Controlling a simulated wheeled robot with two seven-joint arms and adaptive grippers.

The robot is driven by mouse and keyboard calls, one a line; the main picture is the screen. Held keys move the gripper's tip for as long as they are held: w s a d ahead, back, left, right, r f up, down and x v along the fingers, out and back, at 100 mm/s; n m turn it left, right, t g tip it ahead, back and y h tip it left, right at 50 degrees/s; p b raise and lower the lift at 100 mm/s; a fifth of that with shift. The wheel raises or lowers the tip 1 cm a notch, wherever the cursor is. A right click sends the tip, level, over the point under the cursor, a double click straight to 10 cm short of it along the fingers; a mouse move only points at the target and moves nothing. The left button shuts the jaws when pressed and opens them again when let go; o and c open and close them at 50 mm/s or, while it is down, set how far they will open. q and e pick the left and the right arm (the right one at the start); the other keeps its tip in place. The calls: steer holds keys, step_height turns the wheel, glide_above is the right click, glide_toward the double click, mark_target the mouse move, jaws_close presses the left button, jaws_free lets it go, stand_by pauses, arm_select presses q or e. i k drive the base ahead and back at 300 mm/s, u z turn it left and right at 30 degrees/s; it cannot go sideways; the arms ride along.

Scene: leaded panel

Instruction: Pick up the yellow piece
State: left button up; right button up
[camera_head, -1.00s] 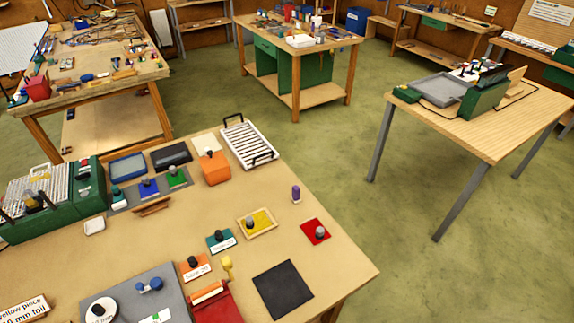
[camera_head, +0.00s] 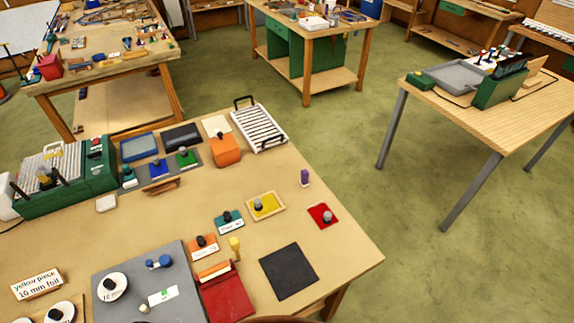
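A small sign (camera_head: 38,284) at the lower left reads "yellow piece 10 mm foil". Neither of my grippers shows in the head view.
Around the yellow piece are a teal piece (camera_head: 229,221), an orange piece (camera_head: 203,245), a black mat (camera_head: 289,270) and a purple item (camera_head: 305,177). A green machine (camera_head: 85,180) and a white rack (camera_head: 259,129) stand farther back. Bare bench top (camera_head: 190,205) lies left of the frame.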

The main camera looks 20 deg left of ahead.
mark_target(261, 206)
steer(key=u, duration=0.05)
steer(key=k, duration=0.5)
steer(key=z, duration=1.25)
steer(key=i, duration=2.55)
steer(key=u, duration=3.2)
